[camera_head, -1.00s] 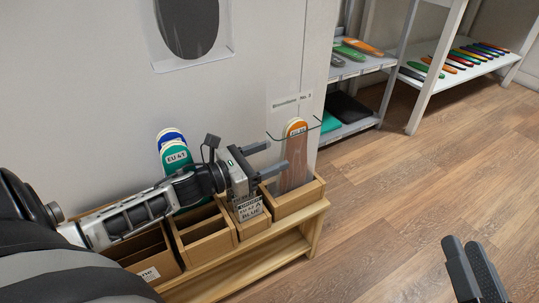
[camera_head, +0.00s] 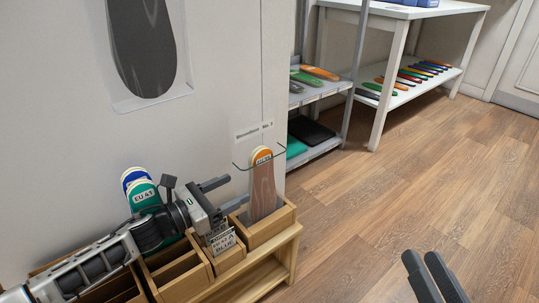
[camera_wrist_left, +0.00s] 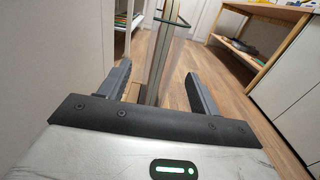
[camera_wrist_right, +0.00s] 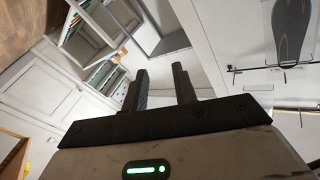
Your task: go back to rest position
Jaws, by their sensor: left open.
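My left gripper (camera_head: 222,194) is open over the wooden rack at the lower left of the head view. Its two fingers point right, toward an upright insole with an orange top (camera_head: 262,185) in the rack's right compartment. In the left wrist view the open jaws (camera_wrist_left: 162,92) show with an upright, edge-on panel between or beyond them; I cannot tell which. My right gripper (camera_head: 434,278) shows at the bottom right of the head view, over the floor. In the right wrist view its fingers (camera_wrist_right: 160,85) stand apart with nothing between them.
The wooden rack (camera_head: 270,236) has several compartments; insoles marked EU 41 (camera_head: 144,194) stand behind my left wrist. A grey shelf (camera_head: 320,92) and a white table (camera_head: 462,6) with colored insoles underneath stand further back. The wooden floor (camera_head: 400,190) at right is clear.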

